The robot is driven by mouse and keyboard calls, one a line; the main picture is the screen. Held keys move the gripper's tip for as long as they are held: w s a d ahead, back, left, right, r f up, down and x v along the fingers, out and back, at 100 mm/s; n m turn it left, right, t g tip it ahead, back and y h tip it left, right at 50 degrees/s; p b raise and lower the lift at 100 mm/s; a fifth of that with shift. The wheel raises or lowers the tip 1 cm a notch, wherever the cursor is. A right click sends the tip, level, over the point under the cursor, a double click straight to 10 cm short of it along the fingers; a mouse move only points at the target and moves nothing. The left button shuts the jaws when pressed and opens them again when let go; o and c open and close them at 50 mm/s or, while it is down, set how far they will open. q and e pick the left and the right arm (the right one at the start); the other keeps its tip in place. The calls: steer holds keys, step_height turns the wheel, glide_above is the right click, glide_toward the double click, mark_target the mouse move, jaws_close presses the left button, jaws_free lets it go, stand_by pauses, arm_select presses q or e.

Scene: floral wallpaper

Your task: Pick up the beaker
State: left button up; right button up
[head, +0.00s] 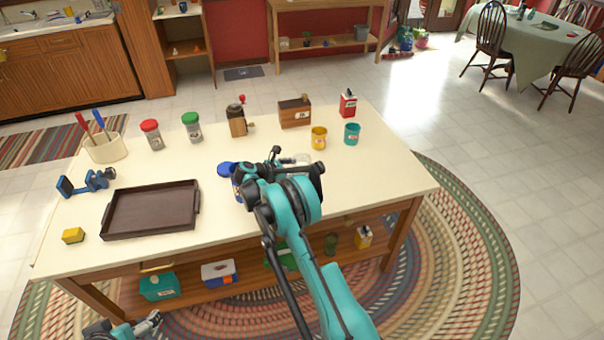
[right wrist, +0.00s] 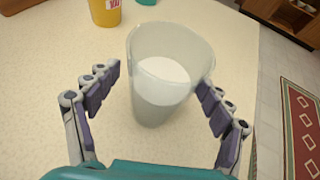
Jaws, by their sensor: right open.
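The beaker (right wrist: 160,100) is a clear, slightly frosted cup with white contents, standing upright on the cream tabletop. In the right wrist view it is between the two fingers of my right gripper (right wrist: 159,82), which is open, with a gap visible on the left side and the right finger close to the wall. In the head view the beaker (head: 304,158) is mostly hidden behind my right gripper (head: 290,160); only a pale rim shows. My left gripper (head: 150,324) is low at the bottom left, below the table's front edge; its jaws are too small to read.
A blue-lidded jar (head: 237,188) is close on the left of my right gripper. A brown tray (head: 152,211) lies farther left. The tabletop's right end is clear.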

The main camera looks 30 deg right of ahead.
steer(key=b+x, duration=0.1)
steer(key=x, duration=0.3)
steer(key=shift+s+f+b, duration=0.1)
steer(key=shift+f+b, duration=0.05)
steer(key=shift+b, duration=0.25)
steer(key=shift+d, duration=0.35)
steer(key=shift+c, duration=1.2)
steer(key=c, duration=1.4)
